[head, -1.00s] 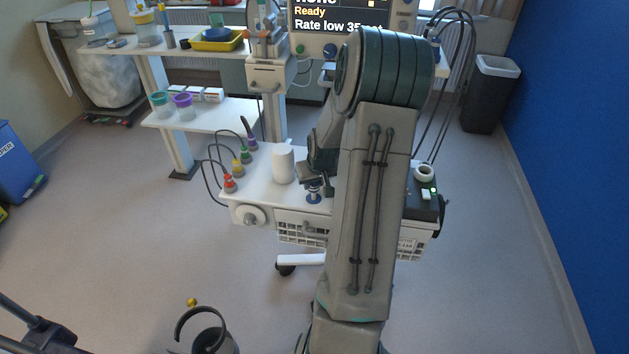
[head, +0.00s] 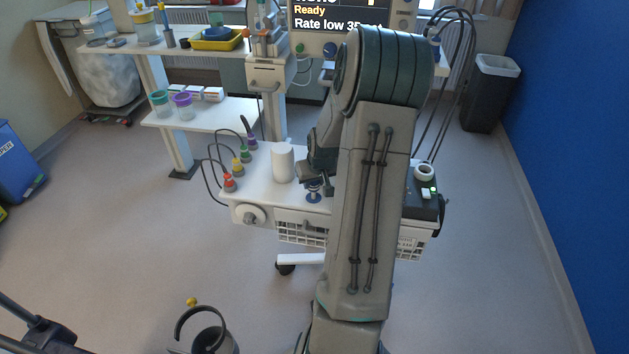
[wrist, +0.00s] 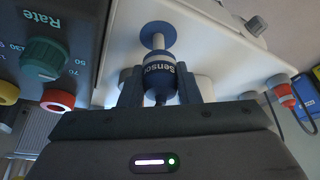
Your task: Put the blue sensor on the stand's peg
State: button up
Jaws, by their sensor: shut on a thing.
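The blue sensor (wrist: 160,70), with "Sensor" in white letters, is between the fingers of my gripper (wrist: 159,84) in the wrist view. My gripper is shut on it. Just beyond the sensor is a pale peg (wrist: 157,41) with a round blue flange (wrist: 150,30) at its base. The sensor lines up with the peg; I cannot tell whether it is over the peg or just short of it. In the head view my gripper (head: 315,183) is low over the white cart top (head: 262,182), above the blue flange (head: 313,198). My arm hides much there.
A white cylinder (head: 283,163) stands left of my gripper. Coloured plugs with cables (head: 229,182) line the cart's left side. A dark box with a white ring (head: 424,172) is at right. In the wrist view a panel with a green knob (wrist: 43,58) is close at left.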

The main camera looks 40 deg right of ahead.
aim_at(315, 186)
jog(key=shift+f+b, duration=1.55)
jog(key=shift+f, duration=0.3)
jog(key=o, duration=1)
jog(key=shift+r, duration=0.1)
jog(key=v, duration=1.3)
jog(key=shift+r, duration=0.35)
